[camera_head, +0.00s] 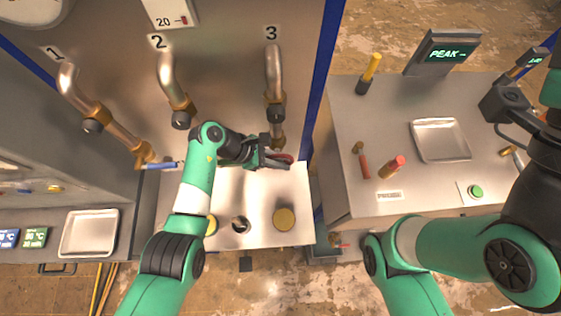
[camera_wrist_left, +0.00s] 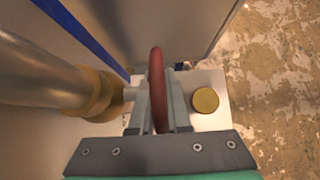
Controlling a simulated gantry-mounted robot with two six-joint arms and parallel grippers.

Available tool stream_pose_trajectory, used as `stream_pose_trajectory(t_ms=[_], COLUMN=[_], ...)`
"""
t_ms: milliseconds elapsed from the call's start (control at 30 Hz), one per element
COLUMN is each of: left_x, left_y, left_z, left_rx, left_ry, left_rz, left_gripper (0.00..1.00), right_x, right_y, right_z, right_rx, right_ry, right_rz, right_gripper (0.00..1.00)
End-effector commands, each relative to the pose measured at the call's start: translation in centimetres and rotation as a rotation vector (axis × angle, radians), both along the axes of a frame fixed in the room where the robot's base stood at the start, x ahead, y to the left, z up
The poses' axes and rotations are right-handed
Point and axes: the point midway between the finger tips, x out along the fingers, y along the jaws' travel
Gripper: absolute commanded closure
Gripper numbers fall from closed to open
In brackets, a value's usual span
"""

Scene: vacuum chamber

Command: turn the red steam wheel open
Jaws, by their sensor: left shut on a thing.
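The red steam wheel (camera_head: 284,157) is at the lower end of the pipe marked 3 (camera_head: 274,75), largely covered by my gripper in the head view. In the left wrist view the wheel (camera_wrist_left: 157,85) is seen edge-on as an upright red rim. My left gripper (camera_head: 277,161) is shut on this rim, with one finger on each side in the left wrist view (camera_wrist_left: 157,108). The pipe's brass fitting (camera_wrist_left: 95,92) is just left of the wheel there. My right arm is at the right of the head view, but its fingers are not visible.
Pipes 1 (camera_head: 98,112) and 2 (camera_head: 167,75) stand to the left; a blue lever (camera_head: 161,166) is at pipe 1's end. A white ledge with a brass cap (camera_head: 284,219) lies below the wheel. A grey bench (camera_head: 375,113) with a tray (camera_head: 440,122) stands right, across a gap.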

Motion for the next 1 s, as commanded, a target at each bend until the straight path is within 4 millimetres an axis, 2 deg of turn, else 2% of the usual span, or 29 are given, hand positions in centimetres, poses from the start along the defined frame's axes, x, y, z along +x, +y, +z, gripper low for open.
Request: stream_pose_trajectory(t_ms=[33, 100, 433, 467, 600, 1000], left_x=[0.04, 0.05, 0.04, 0.04, 0.04, 0.03], left_y=[0.09, -0.02, -0.08, -0.08, -0.1, -0.11], left_z=[-0.74, -0.42, 0.17, 0.17, 0.17, 0.15], left_rx=[-0.045, -0.093, -0.12, -0.12, -0.119, -0.119], left_ry=[-0.003, -0.008, -0.011, -0.011, -0.011, -0.01], left_rz=[0.002, 0.001, -0.001, -0.001, -0.001, -0.001], left_gripper=[1.0, 1.0, 1.0, 0.81, 0.56, 0.55], right_x=[0.01, 0.02, 0.01, 0.01, 0.01, 0.01], right_y=[0.0, 0.0, 0.0, 0.0, 0.0, 0.0], right_z=[-1.39, -1.87, -1.68, -1.68, -1.68, -1.68], right_rx=[0.0, 0.0, 0.0, 0.0, 0.0, 0.0], right_ry=[0.001, 0.001, 0.0, 0.0, 0.0, 0.0], right_rz=[0.0, 0.0, 0.0, 0.0, 0.0, 0.0], right_gripper=[1.0, 1.0, 1.0, 1.0, 1.0, 1.0])
